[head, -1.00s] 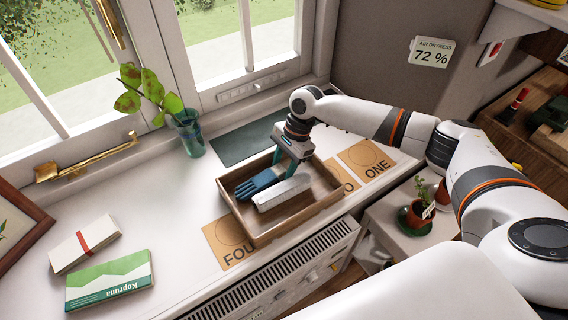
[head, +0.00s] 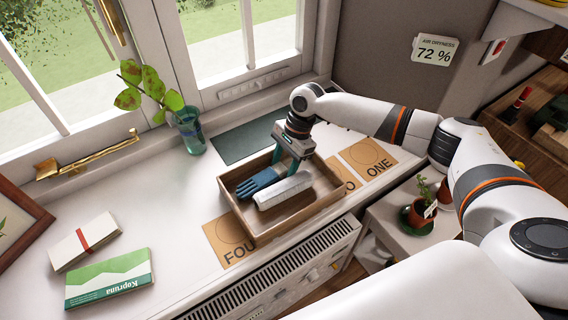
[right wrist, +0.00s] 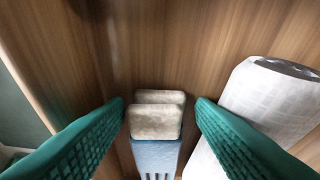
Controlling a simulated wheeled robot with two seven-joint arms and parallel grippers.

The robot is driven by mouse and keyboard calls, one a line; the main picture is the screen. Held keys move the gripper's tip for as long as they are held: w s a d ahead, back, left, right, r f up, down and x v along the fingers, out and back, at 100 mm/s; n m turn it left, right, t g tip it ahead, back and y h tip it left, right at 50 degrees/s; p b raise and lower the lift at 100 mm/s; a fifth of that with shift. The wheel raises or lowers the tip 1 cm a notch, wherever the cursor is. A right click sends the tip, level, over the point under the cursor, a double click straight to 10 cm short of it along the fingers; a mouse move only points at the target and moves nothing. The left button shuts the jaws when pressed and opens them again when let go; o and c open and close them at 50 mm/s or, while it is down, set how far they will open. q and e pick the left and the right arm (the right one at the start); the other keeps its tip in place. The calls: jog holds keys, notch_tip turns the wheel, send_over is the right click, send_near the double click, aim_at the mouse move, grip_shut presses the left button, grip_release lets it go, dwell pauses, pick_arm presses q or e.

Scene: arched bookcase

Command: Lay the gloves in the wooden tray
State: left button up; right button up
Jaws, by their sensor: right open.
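The blue gloves (head: 257,183) lie in the wooden tray (head: 300,221), along its back left part. In the right wrist view the gloves (right wrist: 155,156) show two pale cuffs stacked one on the other, with blue fabric below. My right gripper (head: 291,163) is open at the back of the tray. In the right wrist view its two green fingers (right wrist: 160,104) stand on either side of the cuffs, with gaps between. I cannot tell how far the fingertips are above the tray floor. My left gripper is not in view.
A white roll (head: 284,190) lies in the tray beside the gloves, close to a right gripper finger. A glass vase with a plant (head: 188,132) stands behind left. A banded white stack (head: 85,242) and a green box (head: 109,279) lie left.

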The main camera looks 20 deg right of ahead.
jog(key=p+v, duration=0.1)
jog(key=v, duration=1.1)
jog(key=shift+r+p, duration=0.2)
jog(key=shift+p, duration=0.15)
